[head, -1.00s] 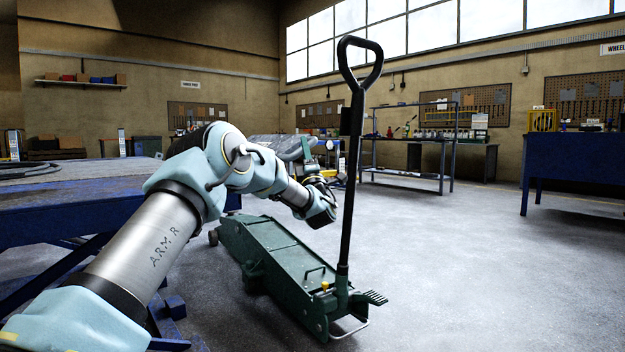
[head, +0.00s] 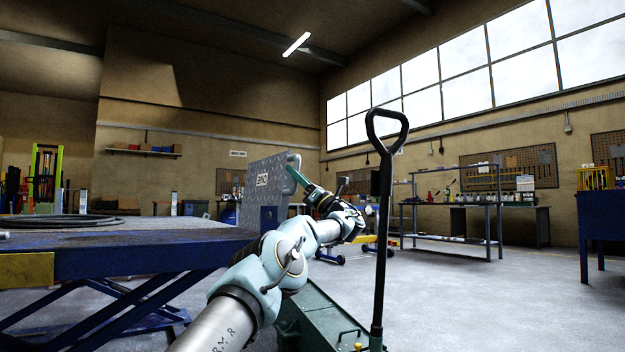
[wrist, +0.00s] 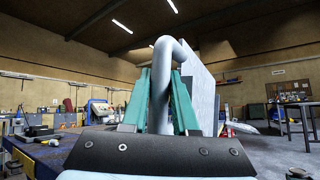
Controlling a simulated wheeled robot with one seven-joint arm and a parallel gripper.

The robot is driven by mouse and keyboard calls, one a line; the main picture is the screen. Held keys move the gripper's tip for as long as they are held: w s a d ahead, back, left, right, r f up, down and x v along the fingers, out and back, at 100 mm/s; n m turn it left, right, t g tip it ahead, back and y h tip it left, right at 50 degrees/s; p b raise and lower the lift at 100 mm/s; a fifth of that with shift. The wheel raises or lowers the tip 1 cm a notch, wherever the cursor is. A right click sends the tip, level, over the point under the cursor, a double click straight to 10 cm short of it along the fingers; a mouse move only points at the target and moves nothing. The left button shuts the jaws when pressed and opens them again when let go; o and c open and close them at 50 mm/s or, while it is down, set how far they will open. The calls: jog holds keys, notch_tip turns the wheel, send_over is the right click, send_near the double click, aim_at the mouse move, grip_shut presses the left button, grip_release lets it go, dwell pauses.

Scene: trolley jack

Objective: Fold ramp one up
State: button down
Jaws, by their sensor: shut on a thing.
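Ramp one, taken to be the grey tread plate (head: 262,188) with a small label, stands steeply raised at the far end of the blue lift table (head: 130,262). In the wrist view the plate (wrist: 197,88) rises just right of my gripper. A grey bent bar, the handle (wrist: 161,85), stands between my green fingers. My gripper (head: 296,168) is at the plate's right edge in the head view. In the wrist view my gripper (wrist: 160,75) is shut on this handle. The plate's lower edge is partly hidden by my arm.
A green trolley jack (head: 318,322) with a tall black handle (head: 382,230) stands close to the right of my arm. A coiled cable (head: 65,222) lies on the table. A blue bench (head: 600,200) is at right; floor between is clear.

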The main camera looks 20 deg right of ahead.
jog(key=shift+s+a+n+g+y+b, duration=0.25)
jog(key=shift+a+n+g+y+b, duration=0.25)
jog(key=shift+a+n+g, duration=0.6)
jog(key=shift+s+a+n+g+y+b, duration=0.25)
jog(key=shift+a+n+g+y+b, duration=0.25)
jog(key=shift+a+n+g, duration=0.55)
jog(key=shift+a, duration=0.2)
jog(key=c, duration=0.7)
grip_release()
jog(key=v, duration=1.1)
jog(key=shift+a, duration=0.1)
